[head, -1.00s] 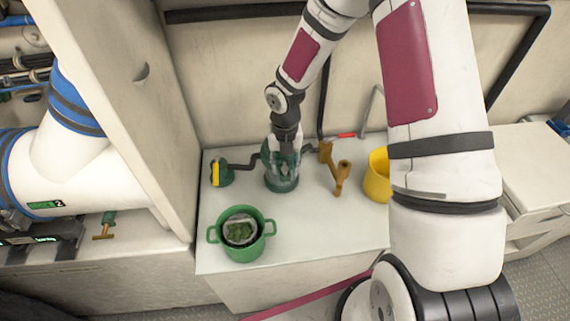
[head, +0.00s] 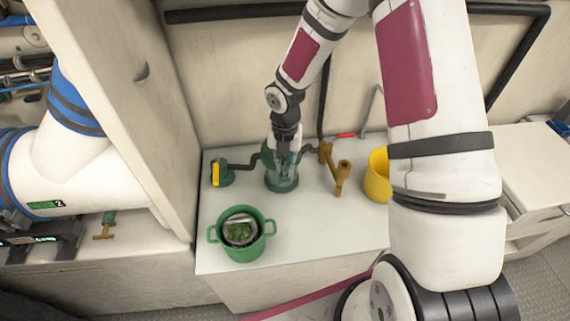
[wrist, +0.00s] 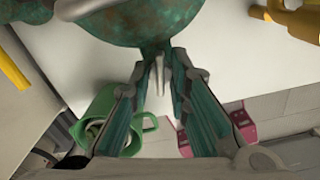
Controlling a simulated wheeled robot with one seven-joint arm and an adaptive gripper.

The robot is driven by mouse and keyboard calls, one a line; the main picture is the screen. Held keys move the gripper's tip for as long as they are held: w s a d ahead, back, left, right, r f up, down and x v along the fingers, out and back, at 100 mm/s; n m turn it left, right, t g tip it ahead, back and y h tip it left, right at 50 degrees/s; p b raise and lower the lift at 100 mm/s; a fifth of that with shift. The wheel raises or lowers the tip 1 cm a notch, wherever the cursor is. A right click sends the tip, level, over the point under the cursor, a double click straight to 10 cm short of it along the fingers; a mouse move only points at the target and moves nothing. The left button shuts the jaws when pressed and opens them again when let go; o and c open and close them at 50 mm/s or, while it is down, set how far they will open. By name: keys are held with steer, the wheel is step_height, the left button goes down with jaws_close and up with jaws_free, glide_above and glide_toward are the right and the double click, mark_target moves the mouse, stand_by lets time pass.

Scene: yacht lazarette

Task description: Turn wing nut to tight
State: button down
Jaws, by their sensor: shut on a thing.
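A green, weathered sea strainer body (head: 282,183) stands on the white counter, below my gripper (head: 283,156). In the wrist view the strainer's rounded green side (wrist: 135,22) fills the top. A small pale grey wing nut (wrist: 158,76) stands between my fingertips (wrist: 157,72), close to the strainer. My gripper is shut on the wing nut, with its green-padded fingers on both sides of it. In the head view the wing nut is hidden by the gripper, and how tight it is cannot be told.
A green pot (head: 243,252) with a metal basket (head: 240,229) stands at the counter's front left. A yellow-handled valve (head: 221,174) sits left of the strainer. An orange-brown pipe fitting (head: 341,178) and a yellow bucket (head: 378,176) stand to the right. The counter's front middle is clear.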

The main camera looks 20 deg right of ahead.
mark_target(285, 166)
steer(key=shift+m, duration=1.8)
steer(key=c, duration=1.5)
jaws_free()
step_height(285, 166, up, 12)
steer(key=shift+r, duration=0.1)
